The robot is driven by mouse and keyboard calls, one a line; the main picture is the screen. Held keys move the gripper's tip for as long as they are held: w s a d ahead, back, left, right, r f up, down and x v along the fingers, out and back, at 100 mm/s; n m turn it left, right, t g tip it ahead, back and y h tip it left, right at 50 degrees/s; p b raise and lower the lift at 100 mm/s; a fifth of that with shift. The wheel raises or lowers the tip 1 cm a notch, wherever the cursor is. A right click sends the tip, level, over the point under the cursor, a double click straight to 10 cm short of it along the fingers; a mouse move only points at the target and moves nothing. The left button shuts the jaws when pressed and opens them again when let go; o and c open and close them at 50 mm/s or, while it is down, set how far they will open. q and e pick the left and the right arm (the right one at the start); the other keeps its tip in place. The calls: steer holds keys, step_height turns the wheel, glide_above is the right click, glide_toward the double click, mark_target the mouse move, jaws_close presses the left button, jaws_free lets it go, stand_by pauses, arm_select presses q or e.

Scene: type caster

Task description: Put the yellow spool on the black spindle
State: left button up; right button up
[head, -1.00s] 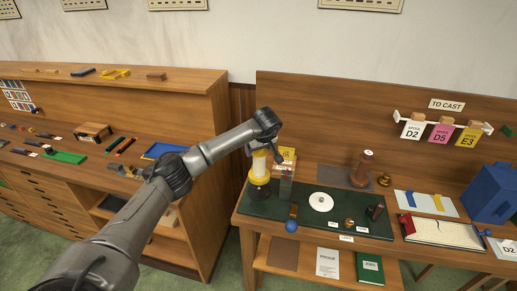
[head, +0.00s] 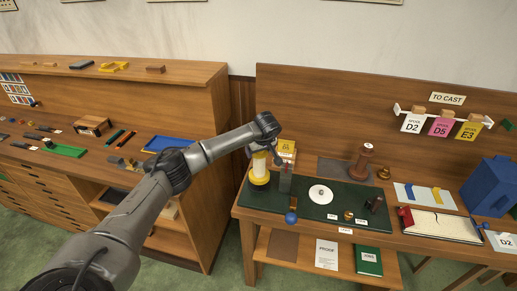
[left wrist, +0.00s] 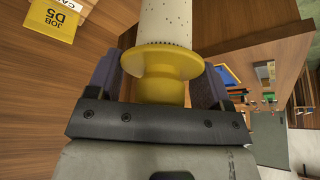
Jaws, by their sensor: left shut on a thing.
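The yellow spool (head: 259,178), with a white perforated paper roll around its middle, is upright at the left end of the dark green machine bed. My left gripper (head: 259,150) is shut on its upper yellow end from above. In the left wrist view the yellow flange (left wrist: 160,62) lies between the two dark fingers, with the paper roll beyond it. The black spindle is not clearly visible; the spool hides the place below it. I cannot tell if the spool is fully seated. My right gripper is out of view.
A grey upright block (head: 285,180) stands close right of the spool, with a yellow job card (head: 286,149) behind. A wooden cabinet (head: 170,95) stands left.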

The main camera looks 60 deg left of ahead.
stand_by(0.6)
arm_select(q)
steer(key=shift+f, duration=0.7)
steer(key=shift+f+b, duration=0.5)
steer(key=shift+f, duration=0.45)
steer(key=o, duration=1.3)
steer(key=shift+r, duration=0.1)
step_height(320, 180, up, 5)
steer(key=p, duration=0.5)
steer(key=shift+r, duration=0.2)
steer(key=shift+r+p, duration=0.3)
steer(key=shift+p, duration=0.1)
